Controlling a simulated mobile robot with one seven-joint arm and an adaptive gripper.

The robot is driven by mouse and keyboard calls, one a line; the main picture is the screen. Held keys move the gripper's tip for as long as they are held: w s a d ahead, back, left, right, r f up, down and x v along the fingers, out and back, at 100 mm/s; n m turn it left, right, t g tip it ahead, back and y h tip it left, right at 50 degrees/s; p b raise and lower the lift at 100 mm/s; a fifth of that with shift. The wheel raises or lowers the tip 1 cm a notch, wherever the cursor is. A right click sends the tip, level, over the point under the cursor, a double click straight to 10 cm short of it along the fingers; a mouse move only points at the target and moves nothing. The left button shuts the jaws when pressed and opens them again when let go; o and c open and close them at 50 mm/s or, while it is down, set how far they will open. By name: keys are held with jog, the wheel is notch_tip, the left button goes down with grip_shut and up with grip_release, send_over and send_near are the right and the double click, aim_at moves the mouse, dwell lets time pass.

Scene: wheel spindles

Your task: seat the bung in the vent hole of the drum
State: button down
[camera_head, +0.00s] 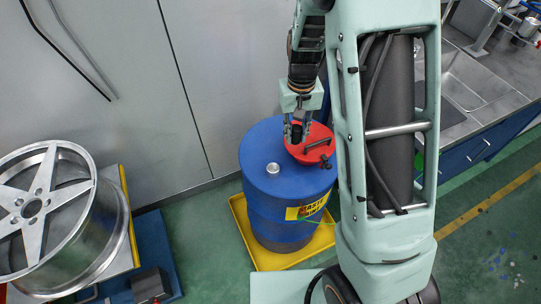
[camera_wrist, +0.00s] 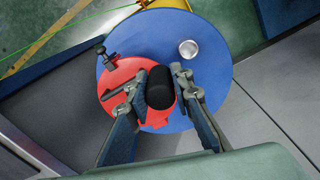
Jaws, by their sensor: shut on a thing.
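The blue drum (camera_head: 258,150) stands upright, and its top also fills the middle of the wrist view (camera_wrist: 216,72). My gripper (camera_head: 297,133) is above the drum's top, over the red round lid or funnel part. In the wrist view its fingers (camera_wrist: 158,86) are shut on a black rounded cylinder, the bung (camera_wrist: 160,90). The bung is held over the red part, to one side of a small silver round fitting (camera_wrist: 188,48) on the drum top. That fitting also shows in the head view (camera_head: 272,168). I cannot tell whether it is open or capped.
The red part (camera_head: 318,153) has a dark handle and covers one side of the drum top. The drum stands in a yellow tray (camera_head: 262,254). A large wheel rim (camera_head: 62,222) is at the left. Grey cabinet doors (camera_head: 110,90) stand behind, and a sink counter (camera_head: 480,95) at the right.

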jog(key=n+b, duration=0.2)
jog(key=b, duration=0.2)
send_near(274, 164)
jog(key=shift+s+a+r, duration=0.1)
jog(key=shift+s+r, duration=0.1)
jog(key=shift+s, duration=0.25)
jog(key=shift+s+a+r, duration=0.1)
jog(key=shift+s+r, duration=0.05)
jog(key=shift+s, duration=0.25)
jog(key=shift+f+b, duration=2.1)
jog(key=shift+f, duration=0.85)
jog(key=shift+f+b, duration=0.65)
jog(key=shift+f, duration=0.15)
jog(key=shift+r+p, duration=0.4)
jog(key=shift+r, duration=0.2)
jog(key=shift+f+b, duration=0.65)
jog(key=shift+f, duration=0.1)
jog(key=c, duration=1.6)
grip_release()
